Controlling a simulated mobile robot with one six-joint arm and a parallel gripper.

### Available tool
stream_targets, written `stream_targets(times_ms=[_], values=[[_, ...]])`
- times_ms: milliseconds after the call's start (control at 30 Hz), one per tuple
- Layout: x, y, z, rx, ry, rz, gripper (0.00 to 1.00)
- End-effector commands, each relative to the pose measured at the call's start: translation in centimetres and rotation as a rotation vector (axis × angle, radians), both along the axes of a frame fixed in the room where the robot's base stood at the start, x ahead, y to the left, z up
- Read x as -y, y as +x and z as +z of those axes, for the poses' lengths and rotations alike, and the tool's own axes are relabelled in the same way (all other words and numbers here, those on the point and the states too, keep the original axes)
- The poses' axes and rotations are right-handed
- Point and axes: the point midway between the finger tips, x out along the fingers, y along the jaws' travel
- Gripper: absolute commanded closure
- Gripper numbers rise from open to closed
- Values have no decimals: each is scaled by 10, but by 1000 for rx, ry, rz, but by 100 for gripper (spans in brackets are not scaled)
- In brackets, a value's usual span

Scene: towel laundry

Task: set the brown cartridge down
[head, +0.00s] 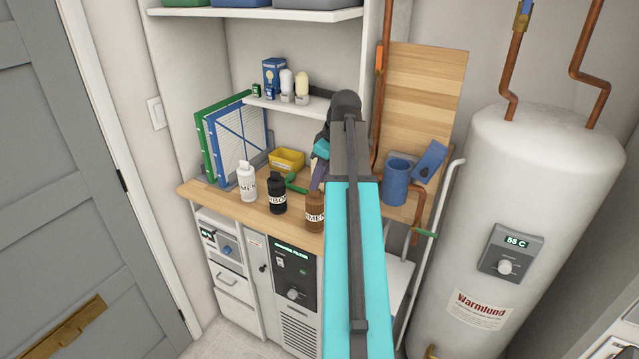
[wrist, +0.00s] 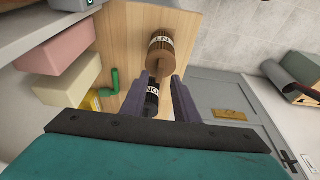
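The brown cartridge (head: 315,213) is at the right end of a row, over the front part of the wooden worktop (head: 225,198). In the wrist view it (wrist: 161,45) is at my fingertips, its cap end between them. I cannot tell whether the cartridge's base touches the worktop. The black cartridge (head: 277,195) stands just left of it, and the white cartridge (head: 247,182) farther left.
A yellow tray (head: 287,159) and a green handle (head: 296,183) lie behind the cartridges. A blue mug-like container (head: 396,184) stands to the right. Green and blue framed filters (head: 238,140) stand at the left back. A small shelf (head: 280,108) hangs above.

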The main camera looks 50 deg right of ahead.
Motion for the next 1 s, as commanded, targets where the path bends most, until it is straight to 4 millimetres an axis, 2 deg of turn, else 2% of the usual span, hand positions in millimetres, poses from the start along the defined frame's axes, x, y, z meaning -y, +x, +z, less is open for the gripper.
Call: stream_targets(times_ms=[700,1000], values=[[7,-22,76,1,-2,-1,72],[7,-26,87,0,0,0,72]])
